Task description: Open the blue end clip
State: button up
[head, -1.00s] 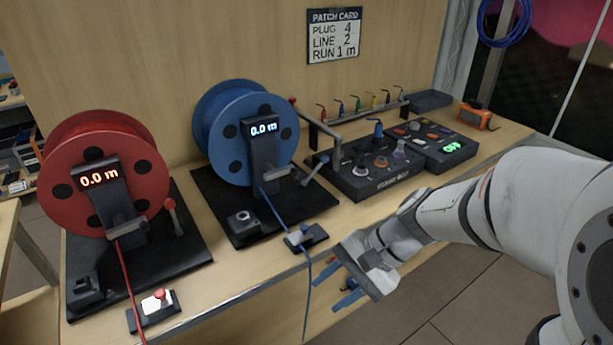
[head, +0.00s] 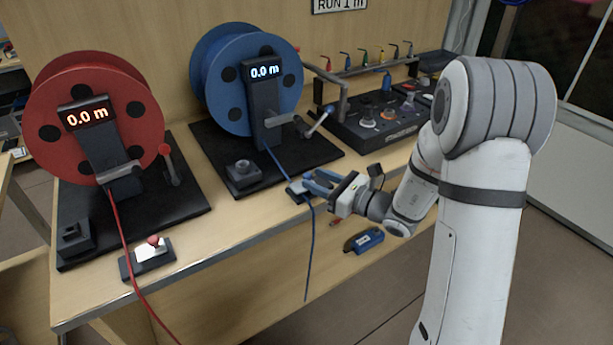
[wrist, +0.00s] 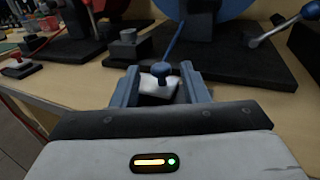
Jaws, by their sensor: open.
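The blue end clip (wrist: 160,72) sits at the front edge of the bench, a pale plate with a blue knob on top. In the wrist view it lies between the two blue fingers of my open gripper (wrist: 155,88); I cannot tell whether either finger touches it. In the head view my gripper (head: 312,186) reaches in from the right and partly hides the clip (head: 295,186). The blue cable (head: 272,158) runs from the blue reel (head: 235,95) down to the clip and hangs over the bench edge.
The red reel (head: 85,100) stands at the left, with its red-knobbed clip (head: 152,246) in front. A black base with a lever (head: 318,122) is behind my gripper. A control box (head: 372,125) stands to the right. A blue and black device (head: 363,240) shows below the bench edge.

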aim_at(311, 177)
jog(key=shift+x, duration=1.8)
jog(key=shift+s, duration=0.1)
grip_shut()
